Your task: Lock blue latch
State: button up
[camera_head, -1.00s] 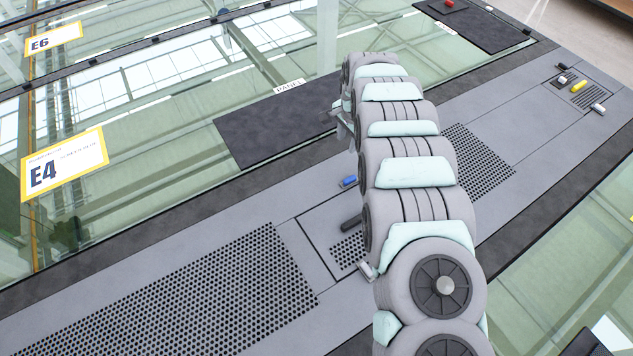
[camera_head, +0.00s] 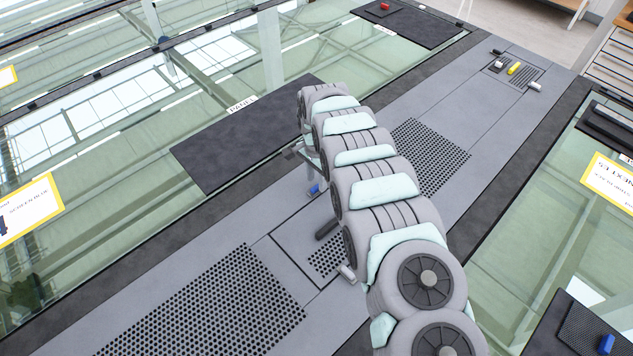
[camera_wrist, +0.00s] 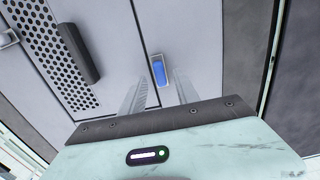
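The blue latch (camera_head: 314,189) is a small blue piece on the grey panel strip, just below my gripper (camera_head: 309,170) in the head view. In the wrist view the blue latch (camera_wrist: 159,72) sits in a pale housing beside a dark panel seam. My gripper (camera_wrist: 160,82) has its two fingers apart, one to each side of the latch in that picture. Nothing is held. I cannot tell whether the fingers touch the latch or are still above it. My arm hides part of the gripper in the head view.
A dark handle (camera_wrist: 78,53) and a perforated grille (camera_wrist: 50,45) lie left of the latch. A dark panel (camera_head: 245,130) lies on the glass behind. A yellow piece (camera_head: 514,68) is far right. Another blue piece (camera_head: 606,344) is at lower right.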

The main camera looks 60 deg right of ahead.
jog(key=shift+f, duration=1.05)
jog(key=shift+c, duration=0.4)
grip_shut()
